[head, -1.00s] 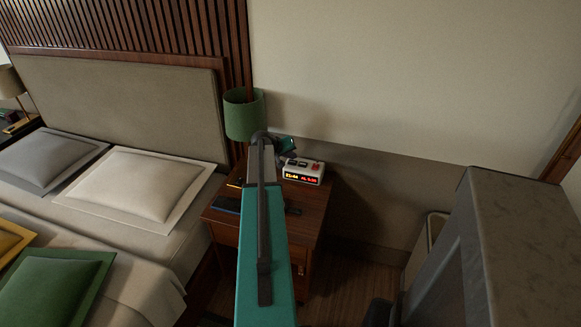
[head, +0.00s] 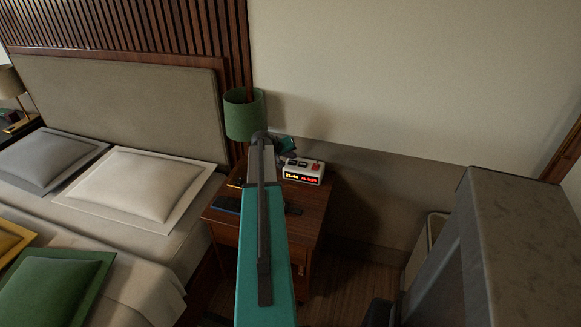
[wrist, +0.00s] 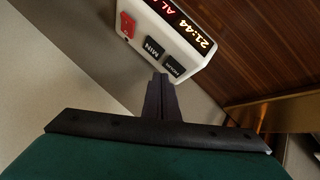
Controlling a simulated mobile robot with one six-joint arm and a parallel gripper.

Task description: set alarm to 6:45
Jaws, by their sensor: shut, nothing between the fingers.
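The white alarm clock (head: 303,173) stands on the nightstand, its lit display facing the front. In the wrist view the clock (wrist: 196,57) appears tilted, with a red button (wrist: 127,25) and two dark buttons, MIN (wrist: 153,47) and HOUR (wrist: 173,66), on top. The display (wrist: 186,28) shows 21:44 in white and a red AL reading, cut off here and too small to read in the head view. My gripper (wrist: 160,80) is shut and empty, its tips close to the MIN and HOUR buttons. Whether they touch the clock I cannot tell.
A green lamp (head: 245,115) stands just left of the clock. A dark flat object (head: 228,204) lies on the nightstand (head: 312,222), beside my arm. The wall (head: 400,90) is close behind. The bed (head: 140,240) is at left, a grey cabinet (head: 500,250) at right.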

